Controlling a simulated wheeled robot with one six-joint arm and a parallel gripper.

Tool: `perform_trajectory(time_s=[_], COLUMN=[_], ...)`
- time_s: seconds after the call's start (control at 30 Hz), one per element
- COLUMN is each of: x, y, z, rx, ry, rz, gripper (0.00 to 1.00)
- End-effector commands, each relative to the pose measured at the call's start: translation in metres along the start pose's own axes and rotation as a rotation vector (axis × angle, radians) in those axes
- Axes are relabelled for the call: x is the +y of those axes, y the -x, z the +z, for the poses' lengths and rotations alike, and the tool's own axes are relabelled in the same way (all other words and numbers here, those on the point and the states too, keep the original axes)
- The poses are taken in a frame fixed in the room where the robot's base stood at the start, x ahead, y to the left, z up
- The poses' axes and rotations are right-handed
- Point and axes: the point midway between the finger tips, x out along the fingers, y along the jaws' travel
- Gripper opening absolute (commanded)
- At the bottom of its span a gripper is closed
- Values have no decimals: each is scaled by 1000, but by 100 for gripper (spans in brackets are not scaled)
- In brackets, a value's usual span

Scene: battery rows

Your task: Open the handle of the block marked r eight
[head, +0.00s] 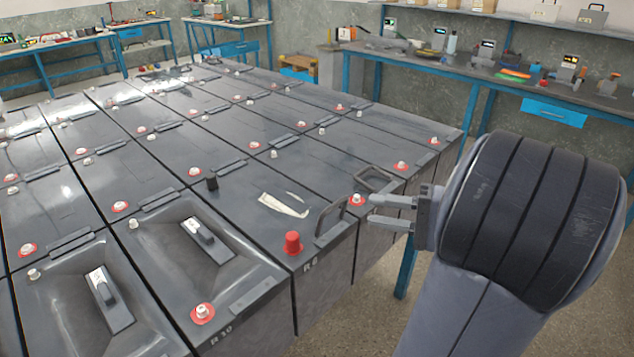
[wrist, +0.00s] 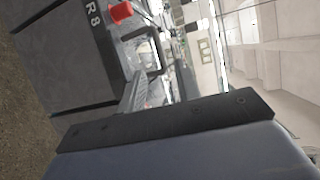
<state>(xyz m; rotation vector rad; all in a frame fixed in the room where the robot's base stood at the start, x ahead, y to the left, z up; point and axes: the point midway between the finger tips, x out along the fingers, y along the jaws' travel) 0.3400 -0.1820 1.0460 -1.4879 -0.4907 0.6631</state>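The block marked R 8 (head: 262,225) is a dark grey battery in the front row, with its label (head: 310,265) on the front edge. A red cap (head: 292,243) and a black cap (head: 212,184) stand on it. Its grey loop handle (head: 331,220) stands up at the front right corner. In the wrist view, the R8 label (wrist: 93,14), red cap (wrist: 120,13) and a dark loop handle (wrist: 155,52) show. My gripper (head: 370,209) is to the right of the handle, fingers apart and pointing left, empty. I cannot tell whether it touches anything.
Rows of blocks fill the left. A workbench (head: 480,75) stands behind right. Floor is open at front right.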

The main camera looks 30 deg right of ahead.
Motion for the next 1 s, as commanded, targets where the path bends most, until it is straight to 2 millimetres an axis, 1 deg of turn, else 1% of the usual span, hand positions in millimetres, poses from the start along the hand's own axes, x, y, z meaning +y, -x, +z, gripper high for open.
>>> perform_trajectory(time_s=[0.17,0.27,0.5,0.7,0.8,1.0], x=[1,0,0,0,0,1], y=[-8,-21,-63,-91,-100,-108], z=[0,1,1,1,1,0], rx=[-5,-7,-9,-7,-6,-3], ry=[0,1,0,-1,-1,-1], rz=[2,1,1,1,2,1], gripper=[32,32,32,32,32,32])
